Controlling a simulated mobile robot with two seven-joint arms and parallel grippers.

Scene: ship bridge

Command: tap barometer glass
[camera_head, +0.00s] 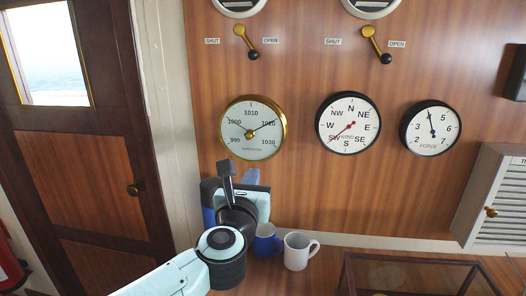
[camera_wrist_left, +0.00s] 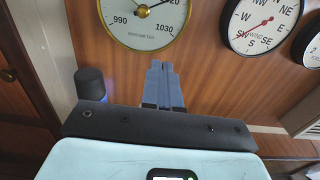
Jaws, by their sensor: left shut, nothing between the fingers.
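The barometer (camera_head: 253,128) is a round brass-rimmed dial with a pale face on the wood wall, left of the wind dial. The lower part of it shows at the top of the left wrist view (camera_wrist_left: 144,20). My left gripper (camera_head: 226,168) is below the barometer's lower left rim in the head view. In the left wrist view the gripper's fingers (camera_wrist_left: 162,72) are together with nothing between them, pointing up toward the dial's lower edge. The fingertips look apart from the glass, though the exact gap cannot be told. My right gripper is not in view.
A wind dial (camera_head: 348,123) and a force dial (camera_head: 430,128) hang to the right. Brass levers (camera_head: 247,42) sit above. A blue mug (camera_head: 266,241) and a white mug (camera_head: 297,251) stand below, beside my left arm. A glass-topped case (camera_head: 420,262) is at lower right.

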